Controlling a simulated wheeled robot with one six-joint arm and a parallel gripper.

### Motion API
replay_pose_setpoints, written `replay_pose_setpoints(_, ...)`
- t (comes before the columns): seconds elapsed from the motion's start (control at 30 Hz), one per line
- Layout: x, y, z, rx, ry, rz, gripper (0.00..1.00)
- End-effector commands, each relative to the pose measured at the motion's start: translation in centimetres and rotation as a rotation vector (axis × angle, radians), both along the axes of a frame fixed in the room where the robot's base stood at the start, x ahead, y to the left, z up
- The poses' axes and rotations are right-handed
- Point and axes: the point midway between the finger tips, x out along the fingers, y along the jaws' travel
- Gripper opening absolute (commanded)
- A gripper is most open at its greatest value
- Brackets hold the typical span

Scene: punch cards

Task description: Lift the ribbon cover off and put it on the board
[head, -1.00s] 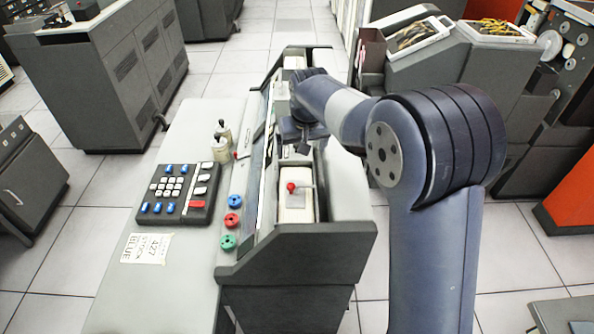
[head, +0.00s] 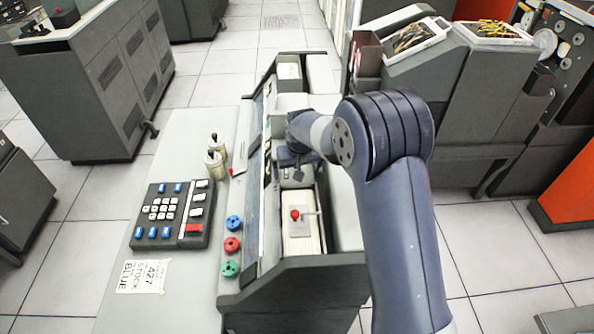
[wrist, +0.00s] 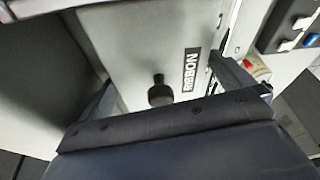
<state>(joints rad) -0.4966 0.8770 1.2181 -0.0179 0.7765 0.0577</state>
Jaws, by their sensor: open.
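The ribbon cover (wrist: 130,45) is a grey panel with a black knob (wrist: 160,92) and a dark label ending in "BBON". It fills the middle of the wrist view. In the head view I take the pale block (head: 291,103) just beyond my gripper to be this cover, but my arm partly hides it. My gripper (head: 291,160) is over the machine's open top. In the wrist view its two fingers (wrist: 162,72) are spread, one on each side of the knob, apart from it. The long pale grey board (head: 185,285) lies left of the machine.

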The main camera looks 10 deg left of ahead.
Motion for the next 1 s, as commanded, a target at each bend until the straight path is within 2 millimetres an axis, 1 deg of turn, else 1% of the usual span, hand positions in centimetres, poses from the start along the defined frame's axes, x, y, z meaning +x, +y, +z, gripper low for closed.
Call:
replay_pose_setpoints(0.17, 0.0, 0.0, 0.0, 0.000, -0.001, 0.000, 0.99)
replay_pose_setpoints(0.57, 0.0, 0.0, 0.0, 0.000, 0.000, 0.000, 0.67)
replay_pose_setpoints(0.87, 0.0, 0.1, 0.2, 0.002, -0.001, 0.000, 0.67)
replay_pose_setpoints(0.93, 0.0, 0.1, 0.7, 0.002, -0.002, 0.001, 0.66)
replay_pose_setpoints(1.0, 0.1, 0.1, 1.6, 0.003, -0.005, 0.001, 0.66)
